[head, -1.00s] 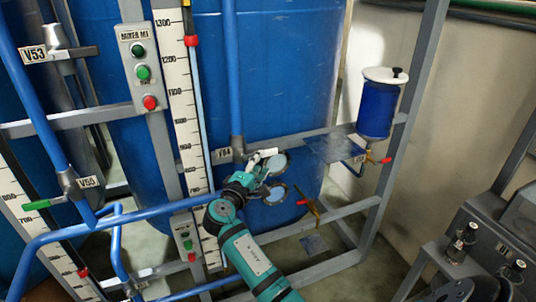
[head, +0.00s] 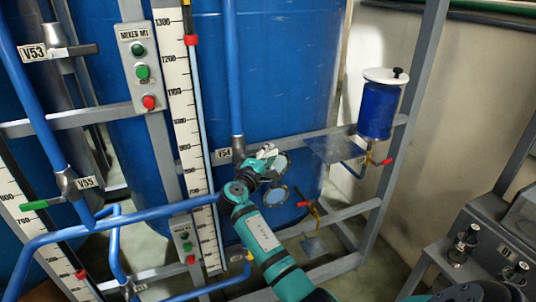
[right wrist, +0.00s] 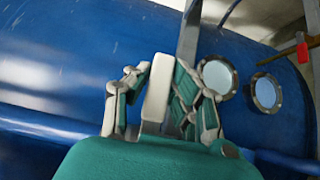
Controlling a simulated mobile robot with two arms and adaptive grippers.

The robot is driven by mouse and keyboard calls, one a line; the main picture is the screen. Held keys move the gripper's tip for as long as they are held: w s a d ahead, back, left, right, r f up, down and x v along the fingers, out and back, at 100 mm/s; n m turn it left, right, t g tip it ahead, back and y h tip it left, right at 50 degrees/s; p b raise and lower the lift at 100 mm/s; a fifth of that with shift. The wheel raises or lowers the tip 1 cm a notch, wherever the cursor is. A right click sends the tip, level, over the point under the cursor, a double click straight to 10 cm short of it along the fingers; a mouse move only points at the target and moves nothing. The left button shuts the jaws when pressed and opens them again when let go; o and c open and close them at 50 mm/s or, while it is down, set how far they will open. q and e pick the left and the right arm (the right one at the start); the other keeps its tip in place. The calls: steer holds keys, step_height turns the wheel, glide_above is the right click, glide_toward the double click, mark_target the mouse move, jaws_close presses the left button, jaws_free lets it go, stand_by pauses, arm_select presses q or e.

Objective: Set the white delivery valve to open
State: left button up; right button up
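The white delivery valve's handle (right wrist: 157,88) stands between the two fingers of my right gripper (right wrist: 158,95) in the right wrist view. In the head view, my right gripper (head: 262,163) is at the handle, just right of the V54 label (head: 222,154) at the lower end of a vertical blue pipe (head: 233,75). There the gripper hides most of the handle and the valve body. My left gripper is not in view.
A large blue tank (head: 290,70) with round sight glasses (head: 276,195) is behind the gripper. A horizontal grey rail (head: 310,138) runs close by. Red-handled valves (head: 385,161) and a blue vessel with a white lid (head: 378,105) are to the right. A level scale (head: 178,90) is to the left.

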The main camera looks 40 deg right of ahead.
mark_target(244, 156)
jaws_close()
